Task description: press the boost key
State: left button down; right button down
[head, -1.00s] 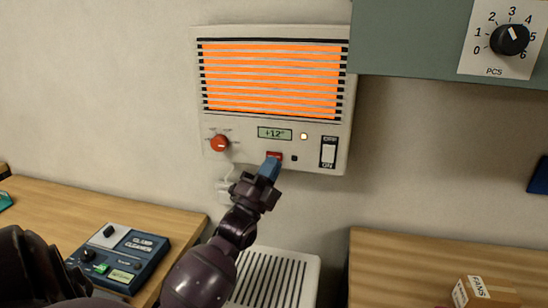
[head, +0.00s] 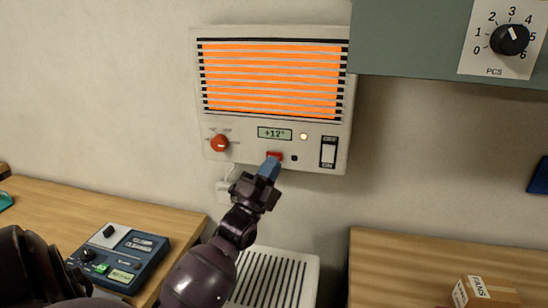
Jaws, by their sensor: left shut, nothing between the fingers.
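A pale heater unit (head: 198,95) with glowing orange slats hangs on the wall. On its lower panel are a red knob (head: 219,143), a small display (head: 274,133) reading about +12°, a lit indicator lamp (head: 304,136), and a rocker switch (head: 328,152). A red key (head: 274,155) sits below the display; its label, if any, is hidden. My left gripper (head: 270,166) is shut and empty, its blue fingertips at the lower edge of the red key, covering part of it. Whether they touch it I cannot tell for sure. My right gripper is not in view.
A clamp-cleaner device (head: 120,257) stands on the left wooden bench (head: 180,222). A slatted white unit (head: 275,278) is below the heater. A green cabinet with a PCS dial (head: 510,40) juts out upper right. A box (head: 482,293) sits on the right bench (head: 400,262).

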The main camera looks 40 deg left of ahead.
pick_arm(q)
jog(key=shift+w+a, duration=0.1)
jog(key=shift+w, duration=0.05)
jog(key=shift+w+a, duration=0.15)
jog(key=shift+w, duration=0.1)
jog(key=shift+w+a, duration=0.15)
jog(key=shift+w, duration=0.15)
dwell(1.0)
jog(key=shift+s, duration=0.1)
jog(key=shift+s+d+p, duration=0.4)
jog(key=shift+s, duration=0.2)
jog(key=shift+s+d+p, duration=0.3)
jog(key=shift+s+d, duration=0.1)
jog(key=shift+s, duration=0.35)
jog(key=shift+s+d+p, duration=0.25)
jog(key=shift+s+d, duration=0.15)
jog(key=shift+s, duration=0.3)
jog(key=shift+s+d+p, duration=0.3)
jog(key=shift+s+d, duration=0.1)
jog(key=shift+s, duration=0.35)
jog(key=shift+s+f, duration=0.1)
